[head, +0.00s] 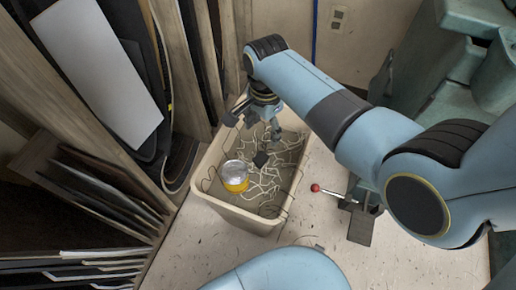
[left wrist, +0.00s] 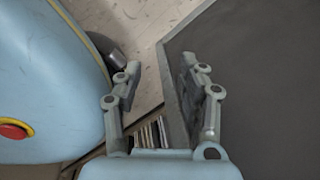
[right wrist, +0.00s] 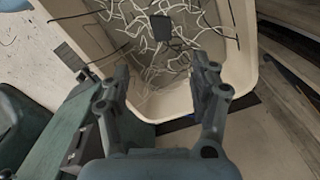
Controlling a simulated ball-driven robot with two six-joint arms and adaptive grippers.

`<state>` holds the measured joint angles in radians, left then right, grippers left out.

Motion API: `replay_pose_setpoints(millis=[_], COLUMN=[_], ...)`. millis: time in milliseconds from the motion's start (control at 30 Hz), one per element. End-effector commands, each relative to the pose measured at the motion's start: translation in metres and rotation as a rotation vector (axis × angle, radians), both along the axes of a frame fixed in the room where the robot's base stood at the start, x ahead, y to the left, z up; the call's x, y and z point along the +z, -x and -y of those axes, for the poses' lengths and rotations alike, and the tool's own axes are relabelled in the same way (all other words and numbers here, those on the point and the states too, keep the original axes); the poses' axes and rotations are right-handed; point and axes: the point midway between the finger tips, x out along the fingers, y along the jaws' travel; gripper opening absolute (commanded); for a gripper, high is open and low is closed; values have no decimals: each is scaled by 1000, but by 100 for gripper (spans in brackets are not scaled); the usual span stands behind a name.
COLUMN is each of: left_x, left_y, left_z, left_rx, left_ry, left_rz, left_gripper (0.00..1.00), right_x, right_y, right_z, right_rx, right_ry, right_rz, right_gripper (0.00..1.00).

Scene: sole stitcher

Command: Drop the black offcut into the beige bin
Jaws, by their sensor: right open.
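The black offcut (head: 261,158) is a small dark piece inside the beige bin (head: 236,214), over a tangle of pale strips. It also shows in the right wrist view (right wrist: 161,27), beyond the fingertips and apart from them. I cannot tell whether it rests on the strips or is still above them. My right gripper (head: 255,120) is over the bin, pointing down, with its fingers spread and empty; it also shows in the right wrist view (right wrist: 163,66).
A yellow can with a silver lid (head: 234,176) is in the bin, among thin dark wires. Racks of boards and sheets (head: 95,70) stand at the left. A red-knobbed lever (head: 315,188) and green machine (head: 440,90) are at the right. Floor in front is clear.

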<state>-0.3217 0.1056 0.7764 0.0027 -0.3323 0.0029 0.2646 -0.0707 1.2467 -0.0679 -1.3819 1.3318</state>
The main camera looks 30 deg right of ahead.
Motion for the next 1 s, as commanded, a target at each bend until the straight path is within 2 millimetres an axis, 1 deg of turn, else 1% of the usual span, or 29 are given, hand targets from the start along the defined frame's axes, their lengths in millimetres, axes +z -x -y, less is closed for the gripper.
replay_pose_setpoints(millis=[300, 400, 500, 667, 1000], left_x=[0, 0, 0, 0, 0], left_y=[0, 0, 0, 0, 0], left_z=[0, 0, 0, 0, 0], left_rx=[0, 0, 0, 0, 0], left_ry=[0, 0, 0, 0, 0], left_rz=[1, 1, 1, 1, 2], left_gripper=[40, 40, 40, 40, 40], right_x=[70, 87, 99, 107, 107], right_y=[0, 0, 1, 1, 1], right_z=[0, 0, 0, 0, 0], right_rx=[0, 0, 0, 0, 0], right_ry=[-2, 0, 0, 1, 0], right_rz=[6, 5, 2, 0, 0], right_gripper=[62, 62, 62, 62, 62])
